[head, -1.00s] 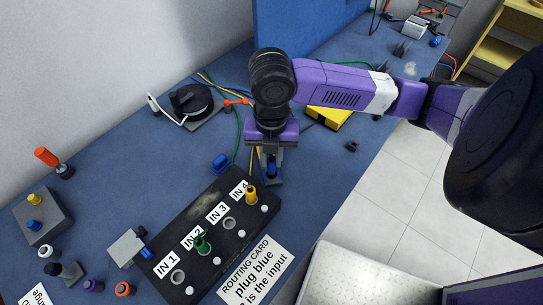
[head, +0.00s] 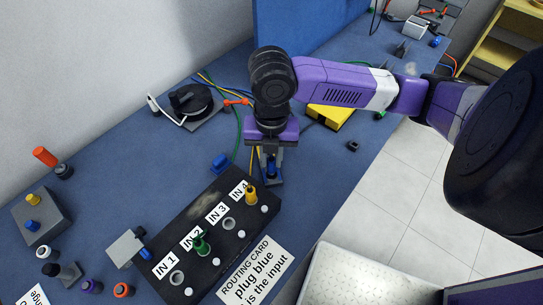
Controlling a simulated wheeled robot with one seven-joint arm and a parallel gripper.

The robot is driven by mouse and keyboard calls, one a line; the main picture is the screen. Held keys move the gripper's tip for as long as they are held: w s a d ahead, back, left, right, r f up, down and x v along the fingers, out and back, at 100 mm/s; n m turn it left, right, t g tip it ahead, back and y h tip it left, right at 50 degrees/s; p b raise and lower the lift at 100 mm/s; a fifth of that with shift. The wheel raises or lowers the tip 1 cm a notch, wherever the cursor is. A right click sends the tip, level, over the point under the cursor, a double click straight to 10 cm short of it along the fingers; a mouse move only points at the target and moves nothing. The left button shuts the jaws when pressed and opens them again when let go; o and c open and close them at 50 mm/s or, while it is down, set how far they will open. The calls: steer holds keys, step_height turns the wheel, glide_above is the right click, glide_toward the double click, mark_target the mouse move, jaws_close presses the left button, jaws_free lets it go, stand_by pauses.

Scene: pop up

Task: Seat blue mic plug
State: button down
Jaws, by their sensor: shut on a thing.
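My gripper (head: 271,165) points down just behind the far right end of the black input box (head: 211,258), beside the IN 4 end. It is shut on a blue plug (head: 271,170), mostly hidden between the fingers. The box has sockets labelled IN 1 to IN 4. A green plug (head: 201,245) stands in IN 2 and a yellow plug (head: 251,195) in IN 4. The IN 1 socket (head: 177,278) and the IN 3 socket (head: 229,224) look empty. A routing card (head: 258,268) in front of the box reads "plug blue is the input", with part of its text hidden or unclear.
Another blue piece (head: 220,163) lies left of my gripper. A grey block (head: 127,248) with a blue part stands left of the box. Purple and orange round plugs (head: 123,290) stand at the front left. Cables and a black coil (head: 191,101) lie behind. A yellow box (head: 331,115) is at right.

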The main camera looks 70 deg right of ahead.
steer(key=shift+f, duration=0.2)
steer(key=shift+f+b, duration=0.35)
steer(key=shift+b, duration=0.15)
steer(key=shift+f+b, duration=0.6)
steer(key=shift+f, duration=0.05)
steer(key=c, duration=1.2)
jaws_free()
steer(key=shift+r, duration=0.1)
step_height(320, 180, up, 8)
steer(key=shift+f+p, duration=0.15)
steer(key=shift+p, duration=0.2)
